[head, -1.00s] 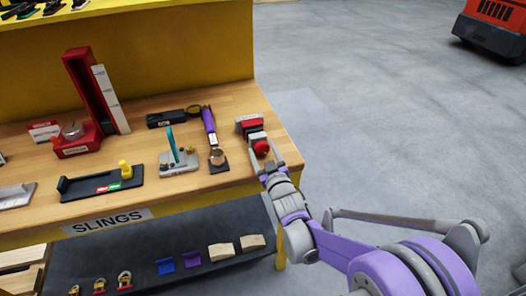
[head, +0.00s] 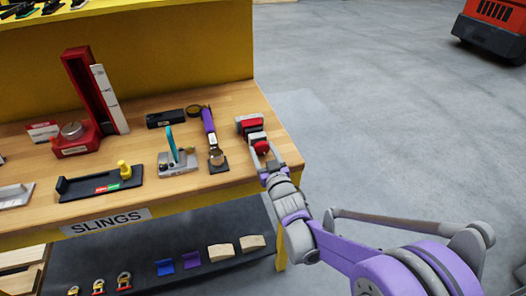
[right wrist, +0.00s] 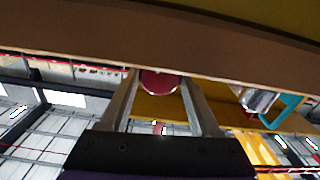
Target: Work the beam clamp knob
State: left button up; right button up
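The beam clamp (head: 250,125) is a small red and grey block at the right end of the wooden bench, with a round red knob (head: 261,147) facing the front edge. My right gripper (head: 264,149) is at the knob, its two grey fingers apart, one on each side. In the right wrist view the red knob (right wrist: 158,82) appears between the fingertips, close to the left finger. I cannot tell whether either finger touches it. My left gripper is not in view.
Left of the clamp stand a purple-handled tool (head: 209,122), a grey block with a teal lever (head: 177,155) and a black base with a yellow knob (head: 100,183). A tall red stand (head: 82,85) is farther left. Open floor (head: 400,130) lies right of the bench.

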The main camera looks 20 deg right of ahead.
jog(key=o, duration=0.4)
jog(key=s, duration=1)
jog(key=shift+s+d, duration=0.2)
jog(key=shift+s, duration=0.2)
